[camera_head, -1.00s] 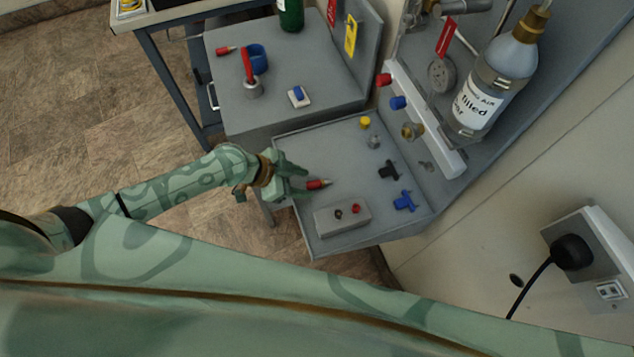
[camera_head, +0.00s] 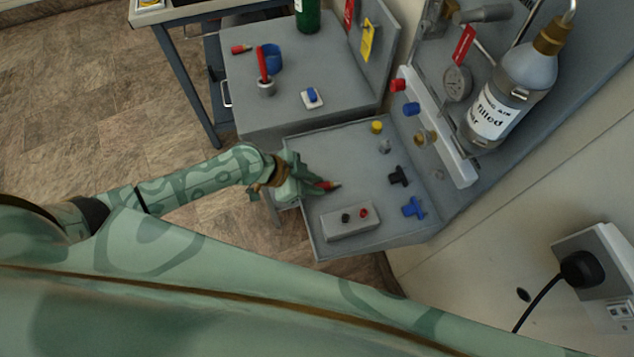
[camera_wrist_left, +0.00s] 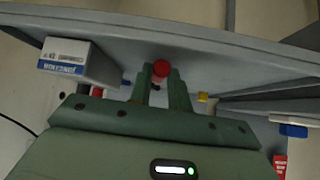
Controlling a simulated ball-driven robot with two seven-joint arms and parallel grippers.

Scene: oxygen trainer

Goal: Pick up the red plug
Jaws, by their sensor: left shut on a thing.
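The red plug (camera_head: 329,186) is at the left part of the lower grey tray (camera_head: 352,160) in the head view. My left gripper (camera_head: 318,186) is shut on it, fingers on both sides of it. In the left wrist view the plug's round red end (camera_wrist_left: 161,68) shows between the two green fingertips (camera_wrist_left: 160,80). I cannot tell whether the plug is still touching the tray. My right gripper is not in view.
A grey box (camera_head: 338,226) with a black and a red socket stands close by. Black (camera_head: 398,176) and blue (camera_head: 413,208) fittings lie to the right. Another red plug (camera_head: 240,48) lies on the upper bench (camera_head: 290,85). A labelled bottle (camera_head: 505,95) stands right.

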